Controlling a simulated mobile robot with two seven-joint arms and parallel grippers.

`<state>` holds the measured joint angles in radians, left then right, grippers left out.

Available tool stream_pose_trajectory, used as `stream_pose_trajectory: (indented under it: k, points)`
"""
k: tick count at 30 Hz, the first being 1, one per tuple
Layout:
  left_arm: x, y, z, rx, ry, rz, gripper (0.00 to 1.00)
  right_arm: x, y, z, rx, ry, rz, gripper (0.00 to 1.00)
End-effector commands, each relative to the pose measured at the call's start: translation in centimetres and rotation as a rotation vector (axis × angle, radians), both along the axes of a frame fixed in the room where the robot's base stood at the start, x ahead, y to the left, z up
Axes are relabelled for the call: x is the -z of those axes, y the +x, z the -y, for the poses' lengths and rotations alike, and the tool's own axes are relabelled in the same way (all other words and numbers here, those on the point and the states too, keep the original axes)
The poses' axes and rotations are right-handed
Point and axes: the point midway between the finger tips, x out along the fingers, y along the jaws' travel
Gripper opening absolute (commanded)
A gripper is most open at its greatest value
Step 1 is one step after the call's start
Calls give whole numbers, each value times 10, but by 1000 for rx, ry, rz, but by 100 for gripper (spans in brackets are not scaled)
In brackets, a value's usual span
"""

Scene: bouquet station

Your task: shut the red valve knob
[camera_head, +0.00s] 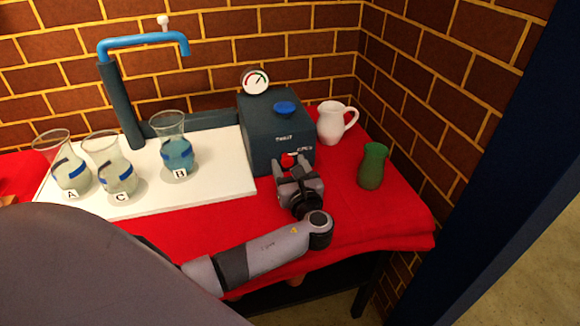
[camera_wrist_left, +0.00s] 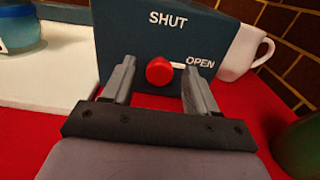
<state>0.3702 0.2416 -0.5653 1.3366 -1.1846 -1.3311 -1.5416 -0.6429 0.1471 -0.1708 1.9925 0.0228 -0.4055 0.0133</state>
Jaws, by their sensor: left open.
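The red valve knob (camera_head: 288,160) is on the front face of a dark blue-grey box (camera_head: 262,128). In the left wrist view the red knob (camera_wrist_left: 159,71) lies between the two open fingers of my left gripper (camera_wrist_left: 158,80); contact cannot be told. A white pointer beside the knob points right toward the word OPEN, and SHUT is written above it. In the head view my left gripper (camera_head: 296,172) is in front of the box, partly covering the knob's lower side. My right gripper is not in view.
A blue knob (camera_head: 284,108) and a gauge (camera_head: 255,81) top the box. A white pitcher (camera_head: 331,124) and a green vase (camera_head: 372,167) stand right of it. Glass vases A (camera_head: 70,174), C (camera_head: 115,176) and B (camera_head: 176,153) stand on the white board (camera_head: 215,180) at left, near a blue spout (camera_head: 140,42).

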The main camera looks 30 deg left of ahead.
Motion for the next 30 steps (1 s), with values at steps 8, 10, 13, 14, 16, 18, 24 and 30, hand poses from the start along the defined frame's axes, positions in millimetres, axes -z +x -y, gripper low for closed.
stream_pose_trajectory:
  k: [8,10,13,14,16,18,24,30]
  points:
    - [0,0,0,0,0,0,3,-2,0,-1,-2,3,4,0]
    - [0,0,0,0,0,0,3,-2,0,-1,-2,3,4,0]
    - [0,0,0,0,-3,3,3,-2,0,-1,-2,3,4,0]
    - [0,0,0,0,-5,5,3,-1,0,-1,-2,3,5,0]
    - [0,0,0,0,-12,14,3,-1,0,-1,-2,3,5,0]
    - [0,0,0,0,-23,27,3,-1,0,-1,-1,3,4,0]
    - [1,-1,0,-1,-92,107,3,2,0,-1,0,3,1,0]
    - [1,-1,0,-1,-201,236,3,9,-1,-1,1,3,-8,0]
